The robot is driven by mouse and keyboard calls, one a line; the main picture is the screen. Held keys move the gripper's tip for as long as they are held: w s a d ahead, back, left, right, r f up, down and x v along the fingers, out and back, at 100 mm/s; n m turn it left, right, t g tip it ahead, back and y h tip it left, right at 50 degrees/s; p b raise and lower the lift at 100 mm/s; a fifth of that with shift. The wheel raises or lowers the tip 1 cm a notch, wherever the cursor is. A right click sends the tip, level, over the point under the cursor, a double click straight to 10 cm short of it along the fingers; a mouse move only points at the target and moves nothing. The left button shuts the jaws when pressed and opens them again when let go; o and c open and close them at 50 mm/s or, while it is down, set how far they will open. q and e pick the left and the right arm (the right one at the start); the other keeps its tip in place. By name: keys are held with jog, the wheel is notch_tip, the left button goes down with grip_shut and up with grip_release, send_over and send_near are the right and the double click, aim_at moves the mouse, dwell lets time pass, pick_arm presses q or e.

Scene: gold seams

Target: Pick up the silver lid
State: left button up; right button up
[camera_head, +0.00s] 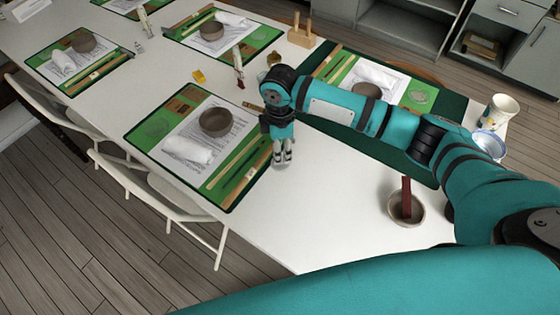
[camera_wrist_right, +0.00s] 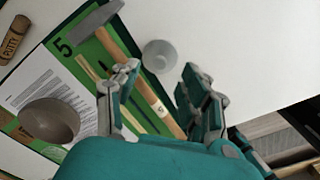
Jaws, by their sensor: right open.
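The silver lid (camera_wrist_right: 160,56) is a small round grey disc with a raised middle. In the head view, my right gripper (camera_head: 283,157) points down beside the right corner of that mat and covers most of the lid. In the right wrist view, the open fingers of my right gripper (camera_wrist_right: 160,88) stand apart, with the lid beyond their tips and nothing held between them. My left gripper is in neither view.
The mat beside the gripper holds a brown bowl (camera_head: 215,121), a white roll (camera_head: 187,151) and a wooden-handled tool (camera_wrist_right: 135,70). A cup with a dark red stick (camera_head: 406,204) stands at the right. The table's front middle is clear.

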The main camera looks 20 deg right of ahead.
notch_tip(320, 180, down, 3)
jog(key=shift+r, duration=0.1)
jog(key=shift+f, duration=0.5)
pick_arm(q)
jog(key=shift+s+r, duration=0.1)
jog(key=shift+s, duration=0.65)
pick_arm(e)
jog(key=c, duration=0.9)
